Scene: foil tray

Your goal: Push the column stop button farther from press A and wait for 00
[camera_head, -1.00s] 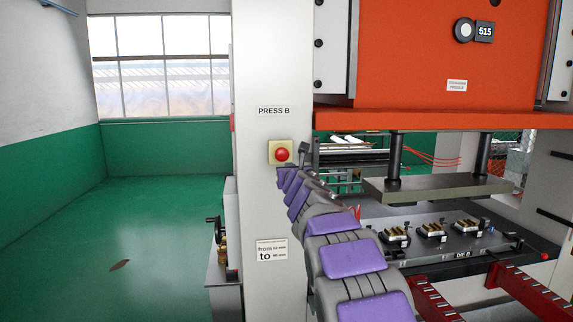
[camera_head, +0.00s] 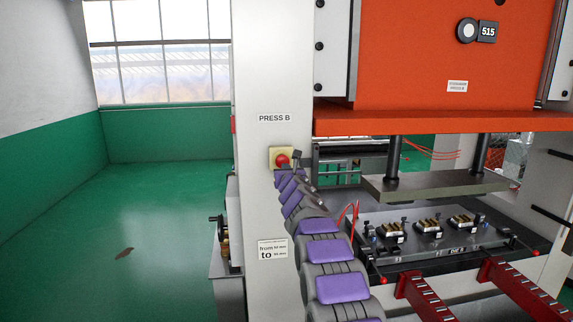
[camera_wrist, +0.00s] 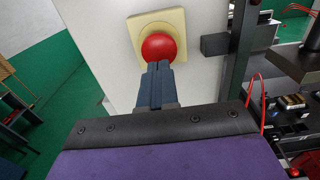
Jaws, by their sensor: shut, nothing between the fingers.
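The stop button (camera_head: 282,161) is a red mushroom head on a yellow square plate, on the white column below the "PRESS B" label (camera_head: 274,118). In the wrist view the red button (camera_wrist: 159,47) shows large at upper centre. My gripper (camera_wrist: 159,66) is shut and empty, its fingertips overlapping the lower edge of the red head. I cannot tell whether they touch it. In the head view my arm reaches up to the button and hides its lower part. The counter (camera_head: 487,32) on the orange press reads 515.
A dark bracket (camera_wrist: 215,44) stands right of the button. The press holds a grey platen (camera_head: 436,187) above a die table (camera_head: 440,238) with brass parts. Red rails (camera_head: 425,297) run out in front. The green floor (camera_head: 165,230) at left is open except for a small brown patch.

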